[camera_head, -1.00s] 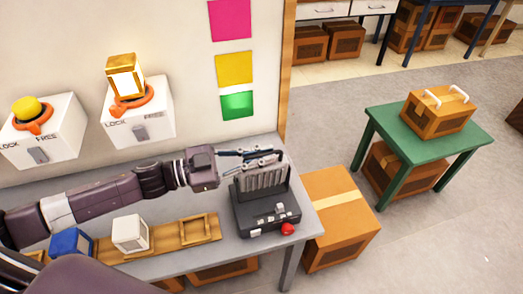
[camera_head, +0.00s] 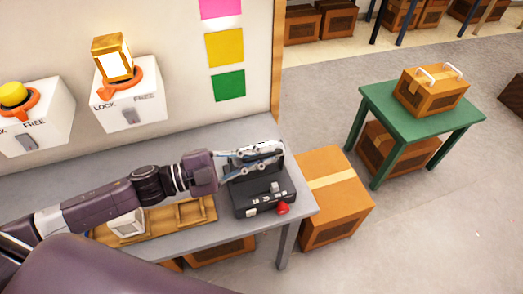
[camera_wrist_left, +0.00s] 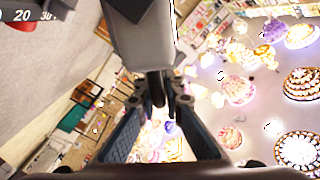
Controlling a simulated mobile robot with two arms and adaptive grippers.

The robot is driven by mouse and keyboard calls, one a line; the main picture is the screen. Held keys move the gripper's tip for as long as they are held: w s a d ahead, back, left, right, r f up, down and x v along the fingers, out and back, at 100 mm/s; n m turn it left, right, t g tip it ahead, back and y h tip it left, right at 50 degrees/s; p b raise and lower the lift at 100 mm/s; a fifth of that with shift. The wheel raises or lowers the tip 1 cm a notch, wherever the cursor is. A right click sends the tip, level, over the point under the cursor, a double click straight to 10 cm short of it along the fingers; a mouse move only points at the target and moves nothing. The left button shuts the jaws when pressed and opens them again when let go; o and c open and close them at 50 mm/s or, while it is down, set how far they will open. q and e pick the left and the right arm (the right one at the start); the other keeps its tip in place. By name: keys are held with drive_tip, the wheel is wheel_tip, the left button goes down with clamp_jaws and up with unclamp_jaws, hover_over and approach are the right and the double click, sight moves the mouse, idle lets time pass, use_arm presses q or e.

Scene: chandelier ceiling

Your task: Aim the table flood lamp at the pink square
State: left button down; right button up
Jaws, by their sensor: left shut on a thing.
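The table flood lamp (camera_head: 262,196) is a black box with a red knob at its front right corner, on the grey table. Its upper part is largely hidden by my left gripper (camera_head: 262,152), which is shut on it from the left. In the left wrist view my left gripper's fingers (camera_wrist_left: 157,105) close around a dark part below a grey body. The pink square (camera_head: 220,7) is on the wall at the top edge, partly cut off by the frame. My right gripper is not in view.
Yellow (camera_head: 224,47) and green (camera_head: 229,85) squares hang below the pink one. Two white lock boxes, one with a lit lantern (camera_head: 112,57), stand left. A cardboard box (camera_head: 335,205) stands right of the table.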

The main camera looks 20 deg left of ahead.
use_arm(q)
drive_tip(key=shift+s+f, duration=0.15)
drive_tip(key=shift+f, duration=0.05)
drive_tip(key=c, duration=2)
unclamp_jaws()
drive_tip(key=shift+c, duration=0.2)
drive_tip(key=shift+s+a, duration=0.4)
drive_tip(key=shift+a, duration=0.2)
drive_tip(key=v, duration=1)
drive_tip(key=shift+a, duration=0.2)
drive_tip(key=shift+s, duration=0.15)
